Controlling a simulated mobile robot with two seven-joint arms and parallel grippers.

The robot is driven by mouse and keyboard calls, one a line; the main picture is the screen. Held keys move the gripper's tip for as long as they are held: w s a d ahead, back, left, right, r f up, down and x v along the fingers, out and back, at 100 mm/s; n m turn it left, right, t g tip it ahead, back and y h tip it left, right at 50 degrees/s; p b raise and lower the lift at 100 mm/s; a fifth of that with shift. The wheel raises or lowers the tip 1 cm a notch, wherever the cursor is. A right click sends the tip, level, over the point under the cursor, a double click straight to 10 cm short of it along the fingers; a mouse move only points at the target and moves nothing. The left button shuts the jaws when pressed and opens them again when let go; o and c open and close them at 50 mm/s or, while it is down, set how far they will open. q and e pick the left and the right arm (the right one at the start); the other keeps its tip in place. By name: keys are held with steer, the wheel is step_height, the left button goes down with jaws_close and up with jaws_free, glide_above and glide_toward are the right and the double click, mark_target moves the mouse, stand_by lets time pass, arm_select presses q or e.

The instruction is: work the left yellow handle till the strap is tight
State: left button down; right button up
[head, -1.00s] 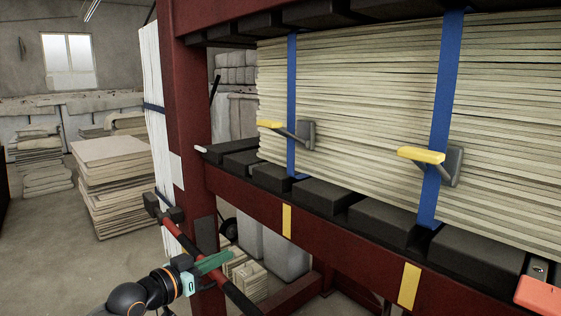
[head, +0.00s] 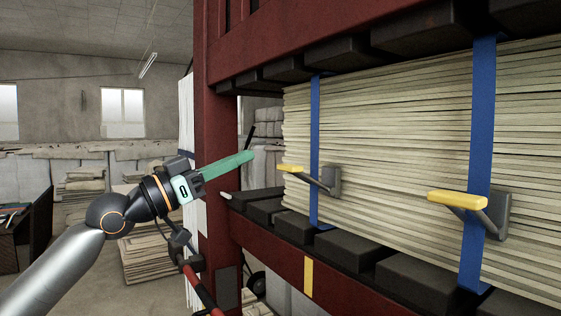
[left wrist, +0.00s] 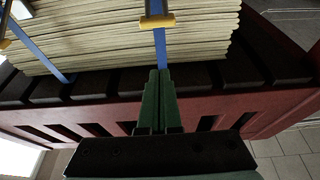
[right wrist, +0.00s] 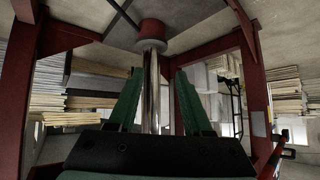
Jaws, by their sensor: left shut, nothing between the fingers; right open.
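The left yellow handle (head: 290,168) sticks out to the left on a dark lever from a grey ratchet body (head: 331,180) at the left blue strap (head: 314,130). The strap runs upright down the front of the board stack. My left gripper (head: 249,156) is shut and empty, slightly higher in the picture and left of the handle, apart from it. The left wrist view appears upside down; its closed fingers (left wrist: 158,74) point towards the strap, with the yellow handle (left wrist: 157,22) beyond. My right gripper (right wrist: 158,72) is open and empty in the right wrist view.
A second yellow handle (head: 458,200) sits on the right blue strap (head: 477,130). A dark red post (head: 215,115) stands behind my left gripper. Dark blocks (head: 345,250) line the beam under the stack. A shiny column (right wrist: 151,85) stands before my right gripper.

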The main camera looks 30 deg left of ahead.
arm_select(q)
steer(key=r+p+x, duration=0.1)
steer(key=p+x, duration=0.9)
steer(key=p, duration=0.1)
step_height(320, 180, down, 5)
steer(key=shift+s+a+f, duration=0.1)
steer(key=shift+s+a, duration=0.05)
steer(key=shift+s, duration=0.05)
arm_select(e)
step_height(320, 180, up, 9)
steer(key=s+d, duration=0.1)
steer(key=d, duration=0.1)
steer(key=shift+d+h, duration=0.15)
steer(key=shift+h, duration=0.15)
arm_select(q)
steer(key=shift+b, duration=0.35)
arm_select(e)
steer(key=shift+f, duration=0.15)
